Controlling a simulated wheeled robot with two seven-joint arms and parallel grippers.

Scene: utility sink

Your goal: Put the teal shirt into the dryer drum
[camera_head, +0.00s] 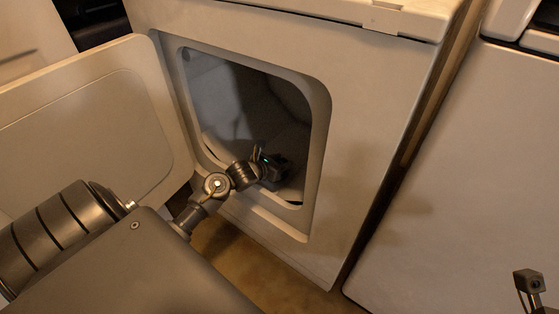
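The dryer stands in the middle of the head view with its door open. The dryer drum (243,95) shows through the opening as a dim grey hollow. My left arm comes in from the lower left, and my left gripper (272,164) is inside the lower part of the opening. Its fingers are dark and small, and I cannot tell whether they are open or hold anything. I see no teal shirt in this view. A part of my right arm or gripper (530,291) shows at the lower right edge, with its fingers not clear.
The open door (85,125) swings out to the left, close to my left arm. The opening's frame (318,130) surrounds my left wrist. A second white appliance (465,170) stands on the right, with a narrow gap between. Brown floor (245,262) shows below the dryer.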

